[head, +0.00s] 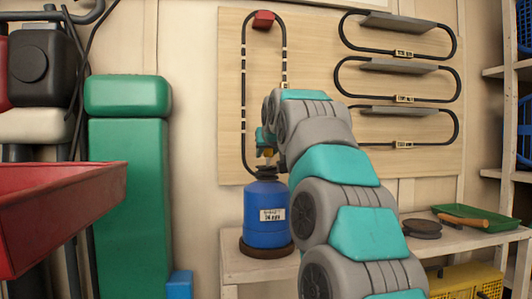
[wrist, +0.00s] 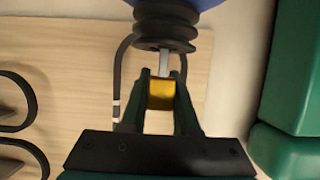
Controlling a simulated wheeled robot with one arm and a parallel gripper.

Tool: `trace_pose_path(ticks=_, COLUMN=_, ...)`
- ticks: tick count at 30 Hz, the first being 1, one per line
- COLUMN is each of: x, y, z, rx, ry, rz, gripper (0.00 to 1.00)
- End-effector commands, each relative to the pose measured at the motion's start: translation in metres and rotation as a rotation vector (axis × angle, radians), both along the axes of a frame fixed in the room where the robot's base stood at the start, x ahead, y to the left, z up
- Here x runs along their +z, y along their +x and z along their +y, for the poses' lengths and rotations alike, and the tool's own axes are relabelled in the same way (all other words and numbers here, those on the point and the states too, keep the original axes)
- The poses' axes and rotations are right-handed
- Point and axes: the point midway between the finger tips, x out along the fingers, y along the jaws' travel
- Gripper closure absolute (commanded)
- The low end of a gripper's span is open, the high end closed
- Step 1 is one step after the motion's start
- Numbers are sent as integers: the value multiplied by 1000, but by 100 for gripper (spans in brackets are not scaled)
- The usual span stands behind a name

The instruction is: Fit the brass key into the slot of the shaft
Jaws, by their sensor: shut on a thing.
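A blue cylindrical body (head: 266,207) with a white label stands upright on the bench in the head view. A black ribbed collar (head: 266,172) tops it; the collar also shows in the wrist view (wrist: 165,28). A thin grey shaft (wrist: 163,62) sticks out of the collar. My gripper (wrist: 161,75) is shut on the brass key (wrist: 161,96), a yellow block between its dark green fingers. In the head view my gripper (head: 266,146) is just above the collar. The key lines up with the shaft in the wrist view; I cannot tell whether they touch. The slot is not discernible.
A wooden board (head: 232,100) with black belts hangs behind. The bench (head: 450,238) carries dark discs (head: 422,228) and a green tray (head: 470,215) on the right. A green cabinet (head: 128,200) and a red bin (head: 60,205) stand left.

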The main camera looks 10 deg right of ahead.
Motion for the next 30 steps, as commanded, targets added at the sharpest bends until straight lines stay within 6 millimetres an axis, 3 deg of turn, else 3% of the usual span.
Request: trace_pose_path(ticks=30, x=-23, y=0, z=0, rx=-1, ry=0, rz=-1, gripper=100)
